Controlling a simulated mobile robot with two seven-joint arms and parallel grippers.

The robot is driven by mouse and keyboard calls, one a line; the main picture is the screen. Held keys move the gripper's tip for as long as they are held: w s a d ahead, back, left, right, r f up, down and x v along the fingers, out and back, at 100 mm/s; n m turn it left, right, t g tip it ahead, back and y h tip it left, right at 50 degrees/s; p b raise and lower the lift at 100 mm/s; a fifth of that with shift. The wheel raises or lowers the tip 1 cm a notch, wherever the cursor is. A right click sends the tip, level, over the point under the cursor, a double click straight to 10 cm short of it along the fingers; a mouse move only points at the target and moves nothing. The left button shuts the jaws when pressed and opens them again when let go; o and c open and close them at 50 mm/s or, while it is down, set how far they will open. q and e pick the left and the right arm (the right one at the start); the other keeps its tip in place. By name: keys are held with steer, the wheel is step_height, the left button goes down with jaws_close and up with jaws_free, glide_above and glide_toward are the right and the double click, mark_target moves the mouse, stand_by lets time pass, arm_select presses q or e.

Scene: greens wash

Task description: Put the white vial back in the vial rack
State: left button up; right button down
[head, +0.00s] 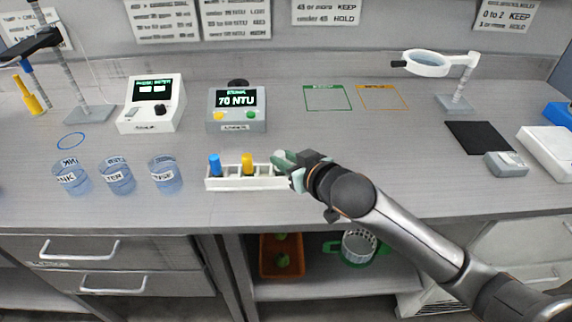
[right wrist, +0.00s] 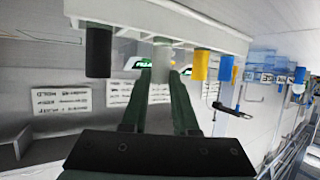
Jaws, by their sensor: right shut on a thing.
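The white vial rack (head: 262,184) stands on the counter, with a blue vial (head: 215,166) and a yellow vial (head: 247,163) in its left slots. My right gripper (head: 284,161) is over the rack's right end and hides what is there. In the right wrist view, the rack (right wrist: 165,24) runs across the top, and my right gripper (right wrist: 161,82) is shut on the white vial (right wrist: 162,54), which lines up with the row between a black vial (right wrist: 98,52) and the yellow one (right wrist: 200,66). How deep the white vial sits is hidden. My left gripper is out of view.
Several glass beakers (head: 117,177) stand left of the rack. A meter reading 70 NTU (head: 237,110) and a white meter (head: 151,104) stand behind. Green (head: 327,97) and orange (head: 383,97) outlined squares are empty. A magnifier lamp (head: 430,64) stands back right.

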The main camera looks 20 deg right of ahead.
steer(key=shift+w+f, duration=0.1)
steer(key=shift+f, duration=0.1)
steer(key=shift+f, duration=0.1)
steer(key=c, duration=0.7)
jaws_free()
steer(key=shift+s+r, duration=0.2)
steer(key=shift+s, duration=0.05)
steer(key=shift+p+v, duration=1.95)
steer(key=shift+v, duration=3.85)
